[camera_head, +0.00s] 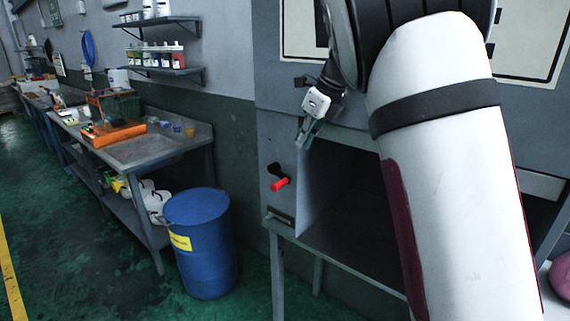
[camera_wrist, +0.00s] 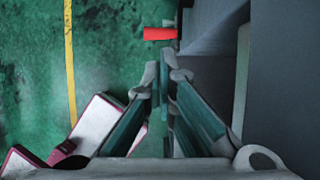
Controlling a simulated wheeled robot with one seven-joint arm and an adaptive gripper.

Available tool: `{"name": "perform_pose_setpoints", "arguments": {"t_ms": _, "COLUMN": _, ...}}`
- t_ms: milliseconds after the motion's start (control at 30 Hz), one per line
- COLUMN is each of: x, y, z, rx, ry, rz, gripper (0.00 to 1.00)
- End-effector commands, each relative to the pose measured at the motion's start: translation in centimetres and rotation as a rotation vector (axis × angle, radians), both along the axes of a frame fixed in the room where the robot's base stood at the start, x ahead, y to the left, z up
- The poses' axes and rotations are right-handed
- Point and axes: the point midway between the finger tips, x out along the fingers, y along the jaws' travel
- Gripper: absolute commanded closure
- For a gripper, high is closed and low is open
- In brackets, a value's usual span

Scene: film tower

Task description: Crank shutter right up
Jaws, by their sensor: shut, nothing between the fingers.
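The crank (camera_head: 278,170) is a black arm with a red handle (camera_head: 280,184), mounted on the grey cabinet's front, left of a dark opening (camera_head: 345,190). The red handle also shows in the wrist view (camera_wrist: 160,33), beyond my fingertips. My gripper (camera_head: 304,140) is above and a little right of the crank in the head view, apart from it. Its fingers (camera_wrist: 165,72) are together with nothing between them. I cannot make out a separate shutter panel; my arm hides the right part of the opening.
A grey ledge (camera_head: 340,240) juts out below the opening. A blue barrel (camera_head: 205,250) stands left of the cabinet. A workbench (camera_head: 155,150) with an orange tray (camera_head: 112,133) runs along the wall. Green floor (camera_head: 60,240) is clear at left.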

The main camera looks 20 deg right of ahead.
Motion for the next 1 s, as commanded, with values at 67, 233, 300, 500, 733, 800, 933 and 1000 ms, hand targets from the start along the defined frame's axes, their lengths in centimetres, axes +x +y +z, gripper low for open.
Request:
{"name": "perform_pose_setpoints", "arguments": {"t_ms": 67, "x": 0.1, "y": 0.1, "z": -0.3, "rx": 0.001, "ry": 0.001, "rz": -0.003, "gripper": 1.00}}
{"name": "perform_pose_setpoints", "arguments": {"t_ms": 233, "x": 0.8, "y": 0.7, "z": -2.3, "rx": 0.000, "ry": 0.004, "rz": -0.001, "gripper": 1.00}}
{"name": "perform_pose_setpoints", "arguments": {"t_ms": 300, "x": 1.3, "y": 1.0, "z": -3.5, "rx": 0.000, "ry": 0.004, "rz": -0.001, "gripper": 1.00}}
{"name": "perform_pose_setpoints", "arguments": {"t_ms": 500, "x": 2.6, "y": 2.0, "z": -7.1, "rx": 0.000, "ry": 0.005, "rz": -0.001, "gripper": 1.00}}
{"name": "perform_pose_setpoints", "arguments": {"t_ms": 733, "x": 4.0, "y": 3.0, "z": -10.6, "rx": 0.001, "ry": 0.003, "rz": 0.000, "gripper": 1.00}}
{"name": "perform_pose_setpoints", "arguments": {"t_ms": 800, "x": 4.3, "y": 3.2, "z": -11.3, "rx": -0.001, "ry": 0.002, "rz": -0.001, "gripper": 1.00}}
{"name": "perform_pose_setpoints", "arguments": {"t_ms": 933, "x": 4.7, "y": 3.5, "z": -12.2, "rx": 0.000, "ry": 0.000, "rz": -0.001, "gripper": 1.00}}
{"name": "perform_pose_setpoints", "arguments": {"t_ms": 1000, "x": 4.9, "y": 3.6, "z": -12.4, "rx": 0.001, "ry": -0.001, "rz": -0.001, "gripper": 1.00}}
